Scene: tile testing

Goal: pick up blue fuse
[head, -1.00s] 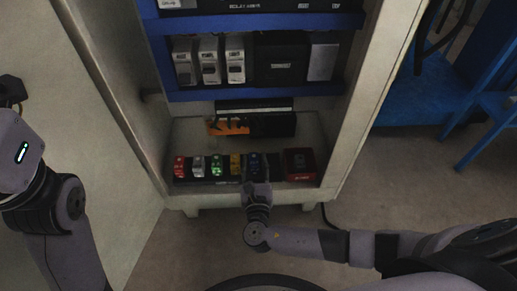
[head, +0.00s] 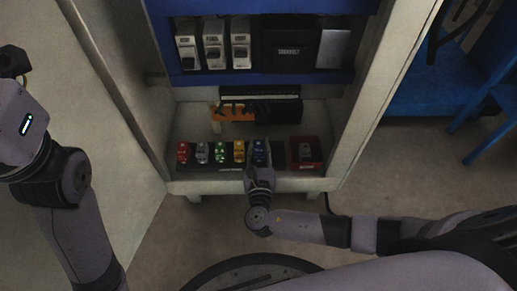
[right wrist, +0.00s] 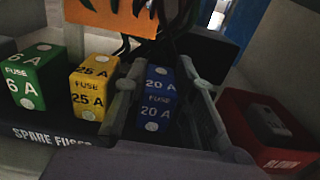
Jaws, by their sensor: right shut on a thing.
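The blue fuse (right wrist: 157,105), marked 20 A, stands between the two fingers of my right gripper (right wrist: 163,78) in the right wrist view. The fingers are shut on its left and right sides. In the head view the blue fuse (head: 259,151) is at the right end of the fuse row, partly hidden by my right gripper (head: 259,170). It looks upright and level with its neighbours; I cannot tell whether it is clear of the holder. My left arm shows at the left edge, but its gripper fingers are not in view.
Yellow (right wrist: 94,88) and green (right wrist: 24,82) fuses stand left of the blue one in the spare fuse holder (right wrist: 50,136). White (head: 202,153) and red (head: 183,152) fuses are further left. A red box (right wrist: 268,130) is close on the right. Cabinet walls (head: 385,90) flank the shelf.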

